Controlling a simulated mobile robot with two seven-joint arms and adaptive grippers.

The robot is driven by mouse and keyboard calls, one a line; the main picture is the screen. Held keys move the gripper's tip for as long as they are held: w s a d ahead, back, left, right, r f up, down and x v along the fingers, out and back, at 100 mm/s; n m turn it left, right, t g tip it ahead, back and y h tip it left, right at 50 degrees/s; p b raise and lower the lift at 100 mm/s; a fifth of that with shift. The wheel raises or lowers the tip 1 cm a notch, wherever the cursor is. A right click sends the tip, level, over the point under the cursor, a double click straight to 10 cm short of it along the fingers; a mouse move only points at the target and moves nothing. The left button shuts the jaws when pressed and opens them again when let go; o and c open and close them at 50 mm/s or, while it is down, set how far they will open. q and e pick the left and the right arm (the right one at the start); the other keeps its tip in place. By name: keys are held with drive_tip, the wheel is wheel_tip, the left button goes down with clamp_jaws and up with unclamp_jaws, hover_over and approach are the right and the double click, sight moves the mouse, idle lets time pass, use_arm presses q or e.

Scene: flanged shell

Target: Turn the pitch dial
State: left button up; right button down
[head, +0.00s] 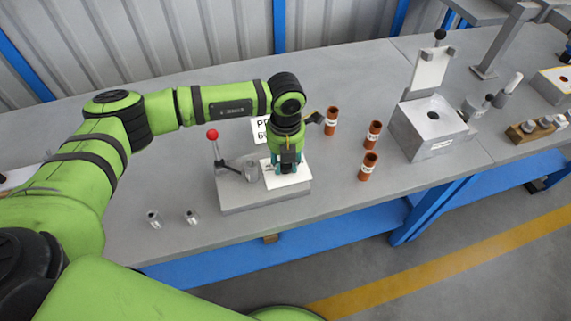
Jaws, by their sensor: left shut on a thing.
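My left gripper (288,166) points down at the white plate (301,179) on the right part of a grey fixture block (240,200). It is shut at the plate, where the pitch dial sits; the dial itself is hidden by the fingers, so its setting cannot be read. A white sign with black letters (260,130) stands behind the fixture and is partly covered by my arm. My right gripper is not in view.
A red-knobbed lever (212,135) and a grey round part (251,171) are on the fixture's left side. Two small metal cylinders (191,217) stand front left. Several brown cylinders (368,166) stand to the right, before a grey box with a raised lid (430,130).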

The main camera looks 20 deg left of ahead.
use_arm(q)
drive_tip(key=shift+m, duration=0.5)
drive_tip(key=o, duration=1.2)
drive_tip(key=shift+c, duration=0.2)
wheel_tip(320, 180, up, 12)
